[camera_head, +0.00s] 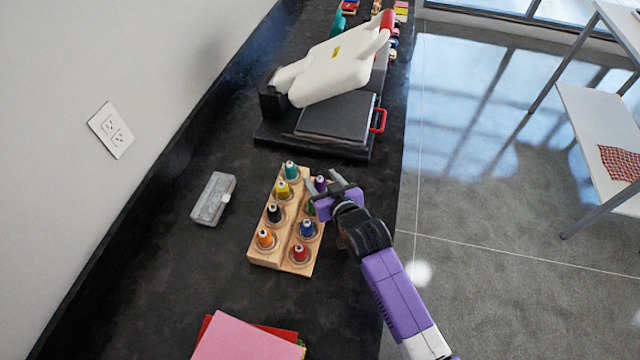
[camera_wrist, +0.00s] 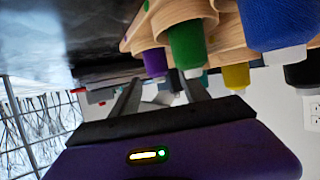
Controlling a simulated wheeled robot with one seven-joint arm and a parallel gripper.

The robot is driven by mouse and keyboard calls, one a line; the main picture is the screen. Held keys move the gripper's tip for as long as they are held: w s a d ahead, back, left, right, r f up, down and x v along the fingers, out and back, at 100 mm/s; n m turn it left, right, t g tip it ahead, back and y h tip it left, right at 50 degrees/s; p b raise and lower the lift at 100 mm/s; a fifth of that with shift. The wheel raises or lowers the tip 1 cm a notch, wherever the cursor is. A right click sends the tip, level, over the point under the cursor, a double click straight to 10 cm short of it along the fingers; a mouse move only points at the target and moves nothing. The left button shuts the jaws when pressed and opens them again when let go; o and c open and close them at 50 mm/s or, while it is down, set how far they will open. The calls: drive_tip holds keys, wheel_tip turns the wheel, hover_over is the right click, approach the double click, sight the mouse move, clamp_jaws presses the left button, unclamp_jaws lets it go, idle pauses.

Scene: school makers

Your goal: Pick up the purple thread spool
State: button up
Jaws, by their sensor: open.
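The purple thread spool (camera_head: 320,184) stands upright at the far right of a wooden spool rack (camera_head: 256,250). It also shows in the wrist view (camera_wrist: 154,62), where the scene is upside down. My gripper (camera_head: 321,177) is open over the right side of the rack, its fingers pointing to the far end. In the head view the purple spool appears between the two fingertips. In the wrist view the fingers (camera_wrist: 162,84) point toward it, and I cannot tell whether they reach around it. A green spool (camera_wrist: 187,46) stands close by, mostly hidden by my gripper in the head view.
Teal (camera_head: 291,170), yellow (camera_head: 282,190), black (camera_head: 274,213), orange (camera_head: 265,239), blue (camera_head: 307,230) and red (camera_head: 299,254) spools share the rack. A heat press (camera_head: 335,75) stands behind. A grey case (camera_head: 212,199) lies left; coloured sheets (camera_head: 245,340) lie in front.

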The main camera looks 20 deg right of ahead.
clamp_jaws()
